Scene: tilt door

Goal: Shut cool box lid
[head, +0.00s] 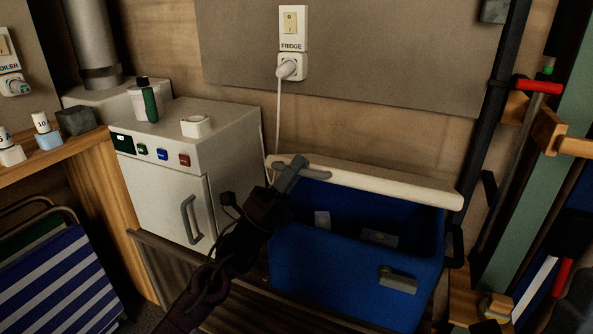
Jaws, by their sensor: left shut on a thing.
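The blue cool box (345,286) stands open at the lower centre, with a grey latch (398,279) on its front and its inside in view. Its cream lid (395,186) stands raised along the back rim, and I see it nearly edge-on. My left gripper (302,170) is at the left part of the lid's edge, shut on it. The fingers partly cover the lid there, so the exact contact is hard to see. My right gripper is not in view.
A plug (289,69) with a hanging cable is on the wall behind. Dark poles (483,130) and a wooden rack stand close on the right. A striped folded chair (60,285) is lower left.

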